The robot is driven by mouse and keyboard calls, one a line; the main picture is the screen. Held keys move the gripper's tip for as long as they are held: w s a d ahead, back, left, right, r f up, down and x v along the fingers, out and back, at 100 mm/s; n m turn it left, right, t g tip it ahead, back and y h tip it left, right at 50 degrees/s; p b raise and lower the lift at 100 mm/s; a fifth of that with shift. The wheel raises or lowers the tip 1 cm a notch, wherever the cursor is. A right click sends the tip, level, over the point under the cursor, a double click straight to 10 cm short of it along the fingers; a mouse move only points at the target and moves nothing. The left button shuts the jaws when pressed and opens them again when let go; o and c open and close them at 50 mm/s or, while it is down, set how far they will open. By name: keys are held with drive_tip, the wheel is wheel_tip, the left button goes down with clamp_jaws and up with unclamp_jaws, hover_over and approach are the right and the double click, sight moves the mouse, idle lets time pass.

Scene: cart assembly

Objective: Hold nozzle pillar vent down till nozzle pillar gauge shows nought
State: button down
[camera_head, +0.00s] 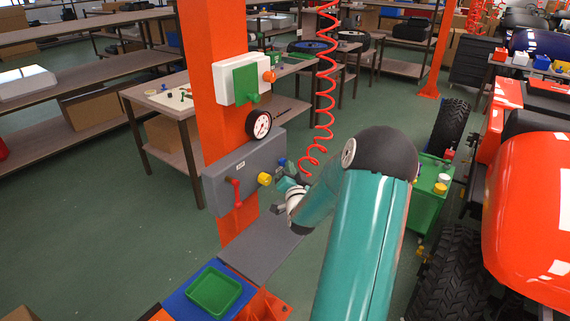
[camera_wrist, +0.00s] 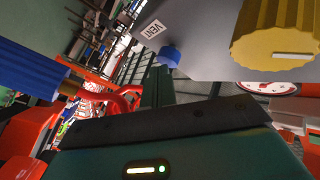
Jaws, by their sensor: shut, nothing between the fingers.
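The nozzle pillar (camera_head: 212,75) is orange and carries a grey box (camera_head: 226,172). The nozzle pillar gauge (camera_head: 259,125) is a round white dial with a black rim on top of that box. It also shows in the wrist view (camera_wrist: 268,88), partly cut off by the box; I cannot read its needle. In the head view my gripper (camera_head: 287,181) is beside the box's right end.
A yellow knob (camera_head: 264,179) and a red lever (camera_head: 236,190) stick out of the box near my gripper. A red coiled hose (camera_head: 325,95) hangs just behind my arm. A green tray (camera_head: 213,290) lies below. A red vehicle (camera_head: 535,200) stands at the right.

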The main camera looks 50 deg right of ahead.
drive_tip(key=shift+s, duration=0.7)
drive_tip(key=shift+s+d, duration=0.15)
drive_tip(key=shift+s, duration=1.1)
drive_tip(key=shift+s+d, duration=0.15)
drive_tip(key=shift+s, duration=1.1)
